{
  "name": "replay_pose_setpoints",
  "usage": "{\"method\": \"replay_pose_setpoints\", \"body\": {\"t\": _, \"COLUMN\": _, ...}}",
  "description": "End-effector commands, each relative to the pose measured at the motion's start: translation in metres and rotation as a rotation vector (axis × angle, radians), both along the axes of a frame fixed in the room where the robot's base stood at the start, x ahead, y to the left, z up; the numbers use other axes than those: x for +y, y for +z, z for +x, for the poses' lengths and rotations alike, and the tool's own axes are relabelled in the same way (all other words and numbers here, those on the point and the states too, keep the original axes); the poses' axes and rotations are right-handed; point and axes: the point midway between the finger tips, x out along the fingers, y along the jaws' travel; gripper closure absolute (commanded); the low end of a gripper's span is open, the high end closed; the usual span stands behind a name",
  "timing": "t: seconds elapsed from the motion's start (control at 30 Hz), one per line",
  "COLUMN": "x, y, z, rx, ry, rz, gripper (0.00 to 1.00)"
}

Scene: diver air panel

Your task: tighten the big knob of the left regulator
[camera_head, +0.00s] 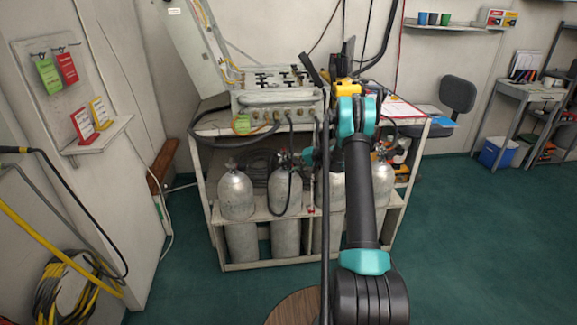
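Several grey gas cylinders stand in the rack below the panel. The left cylinder (236,195) has a small valve (231,163) on top. The second cylinder (286,195) has dark fittings and a black hose at its top; I cannot make out a regulator's big knob there. My arm reaches over the rack and bends down, with a teal wrist part (308,156) beside the second cylinder's top. My gripper (286,158) seems to be the dark shape left of it, blending with the fittings. Whether it is open, shut or touching anything is too small to tell.
The air panel (278,100) with valves and hoses sits on the rack's top (212,124). Black hoses hang before the cylinders. Tag cards (83,124) sit on a wall shelf at left, and a chair (457,95) stands at right. The green floor (480,240) at right is clear.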

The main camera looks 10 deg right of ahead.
Motion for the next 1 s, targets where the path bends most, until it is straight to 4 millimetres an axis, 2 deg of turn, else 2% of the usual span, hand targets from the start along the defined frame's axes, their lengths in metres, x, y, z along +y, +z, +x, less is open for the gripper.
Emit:
{"method": "replay_pose_setpoints", "body": {"t": 0.37, "x": -0.005, "y": 0.004, "z": -0.002, "rx": -0.001, "ry": -0.002, "rz": 0.000, "gripper": 0.44}}
{"method": "replay_pose_setpoints", "body": {"t": 0.47, "x": -0.015, "y": 0.010, "z": -0.006, "rx": -0.001, "ry": -0.003, "rz": 0.000, "gripper": 0.44}}
{"method": "replay_pose_setpoints", "body": {"t": 0.8, "x": -0.068, "y": 0.043, "z": -0.033, "rx": -0.001, "ry": -0.003, "rz": 0.000, "gripper": 0.44}}
{"method": "replay_pose_setpoints", "body": {"t": 1.0, "x": -0.088, "y": 0.055, "z": -0.043, "rx": 0.000, "ry": -0.002, "rz": 0.000, "gripper": 0.44}}
